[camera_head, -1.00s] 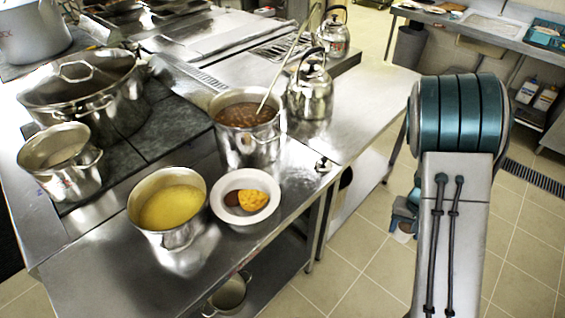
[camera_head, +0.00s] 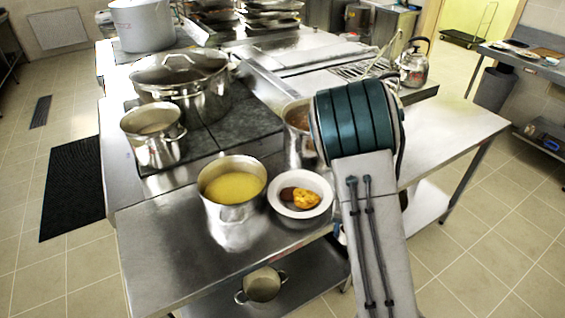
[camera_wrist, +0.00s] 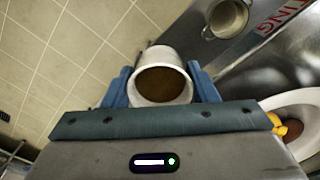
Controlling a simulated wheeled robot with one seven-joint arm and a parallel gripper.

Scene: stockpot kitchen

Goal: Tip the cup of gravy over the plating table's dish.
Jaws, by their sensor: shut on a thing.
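The cup of gravy (camera_wrist: 162,58) is white and round, with brown gravy inside, in the wrist view. My gripper (camera_wrist: 163,86) is shut on it, with a blue finger on each side. The cup looks roughly upright, over the floor beside the plating table (camera_head: 165,245). The white dish (camera_head: 300,214) holds a brown piece and a yellow-orange piece of food and sits near the table's front edge. In the wrist view the dish (camera_wrist: 300,99) is partly cut off at the right, apart from the cup. My arm hides the gripper and cup in the head view.
A pot of yellow liquid (camera_head: 233,187) stands just left of the dish. A stockpot of brown liquid (camera_head: 297,118) stands behind it, partly hidden by my arm. A small pot (camera_head: 262,285) sits on the lower shelf. A kettle (camera_head: 413,67) stands farther back. Floor at right is open.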

